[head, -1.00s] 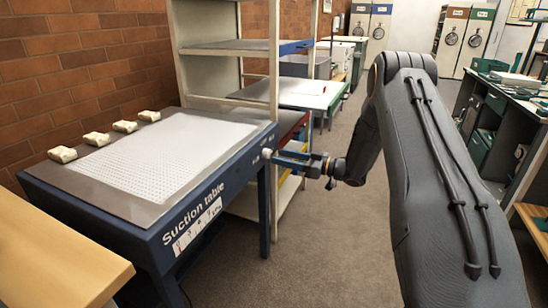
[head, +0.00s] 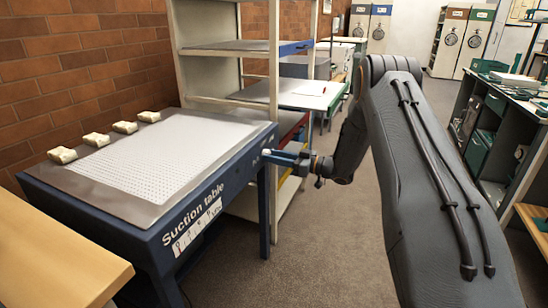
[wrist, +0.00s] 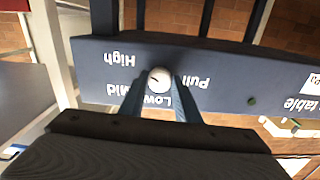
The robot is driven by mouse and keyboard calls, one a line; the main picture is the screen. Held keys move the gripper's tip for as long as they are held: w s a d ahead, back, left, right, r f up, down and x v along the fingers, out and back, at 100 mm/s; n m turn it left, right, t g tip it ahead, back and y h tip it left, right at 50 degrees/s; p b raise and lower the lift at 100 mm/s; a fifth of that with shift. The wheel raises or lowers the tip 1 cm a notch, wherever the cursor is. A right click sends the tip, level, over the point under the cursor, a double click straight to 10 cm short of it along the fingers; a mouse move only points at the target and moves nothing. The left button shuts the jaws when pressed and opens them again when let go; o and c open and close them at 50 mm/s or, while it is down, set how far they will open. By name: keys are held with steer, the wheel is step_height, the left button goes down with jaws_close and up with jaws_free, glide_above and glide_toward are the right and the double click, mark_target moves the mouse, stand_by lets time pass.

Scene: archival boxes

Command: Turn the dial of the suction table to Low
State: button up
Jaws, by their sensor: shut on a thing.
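The suction table (head: 110,222) stands at left in the head view, blue with a white perforated top. Its white round dial (wrist: 159,79) shows in the wrist view on the blue front panel, with a small dark mark on its face. Upside-down words High, Mid, Low and Pull surround it; Low is just below it in the picture, partly hidden. My gripper (wrist: 159,84) has one blue finger on each side of the dial and is shut on it. In the head view my gripper (head: 283,158) reaches the table's right end and mostly hides the dial.
Several small cream blocks (head: 96,139) lie along the table's back edge. A shelf unit (head: 228,45) stands just behind the table. A wooden surface (head: 60,255) is at near left, and a dark workbench (head: 490,120) at right. The grey floor between is clear.

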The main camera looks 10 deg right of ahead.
steer(key=shift+n, duration=0.4)
steer(key=n+b, duration=0.3)
steer(key=n, duration=1.9)
steer(key=shift+n+b, duration=0.4)
steer(key=o, duration=1)
steer(key=shift+o, duration=0.2)
steer(key=shift+d, duration=0.1)
